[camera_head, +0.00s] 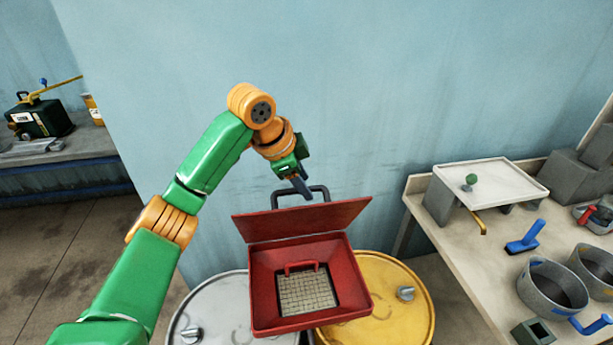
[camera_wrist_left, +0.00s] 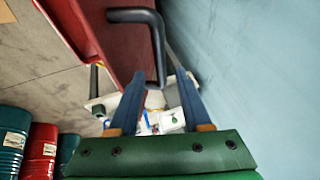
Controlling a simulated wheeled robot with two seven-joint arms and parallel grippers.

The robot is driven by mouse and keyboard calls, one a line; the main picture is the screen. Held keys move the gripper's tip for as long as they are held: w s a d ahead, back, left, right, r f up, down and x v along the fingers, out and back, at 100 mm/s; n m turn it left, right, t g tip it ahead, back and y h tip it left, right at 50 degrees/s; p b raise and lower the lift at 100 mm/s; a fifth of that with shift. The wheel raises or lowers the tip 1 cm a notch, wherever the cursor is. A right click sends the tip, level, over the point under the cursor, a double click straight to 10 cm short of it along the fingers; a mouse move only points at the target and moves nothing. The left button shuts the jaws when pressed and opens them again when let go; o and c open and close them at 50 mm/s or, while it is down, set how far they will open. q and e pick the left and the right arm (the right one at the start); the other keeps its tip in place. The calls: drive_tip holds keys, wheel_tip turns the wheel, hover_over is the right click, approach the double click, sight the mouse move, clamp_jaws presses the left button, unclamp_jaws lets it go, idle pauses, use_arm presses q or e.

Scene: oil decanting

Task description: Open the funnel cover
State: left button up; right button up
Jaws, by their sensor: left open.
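The red funnel (camera_head: 262,285) sits over two drums, with a grate (camera_head: 305,292) and a small red handle in its bottom. Its red cover (camera_head: 303,220) is raised at the back, leaving the funnel's mouth uncovered. A black bar handle (camera_head: 322,190) stands at the cover's far edge. My left gripper (camera_head: 303,188) is at this handle. In the left wrist view my open gripper (camera_wrist_left: 160,82) has the black handle (camera_wrist_left: 156,40) at its fingertips, with the handle's lower end between them. I cannot tell whether they touch. The red cover (camera_wrist_left: 105,45) is beside it.
A silver drum (camera_head: 215,305) and a yellow drum (camera_head: 405,310) stand under the funnel. A blue wall is close behind. At right, a workbench (camera_head: 470,270) holds pots, a blue-handled brush (camera_head: 525,238) and a white tray (camera_head: 490,182).

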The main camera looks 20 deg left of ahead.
use_arm(q)
drive_tip(key=shift+w+d+f, duration=0.35)
drive_tip(key=shift+w+f, duration=0.05)
drive_tip(key=shift+w, duration=0.25)
drive_tip(key=shift+s+a+r, duration=0.1)
drive_tip(key=shift+s, duration=0.1)
clamp_jaws()
idle(0.7)
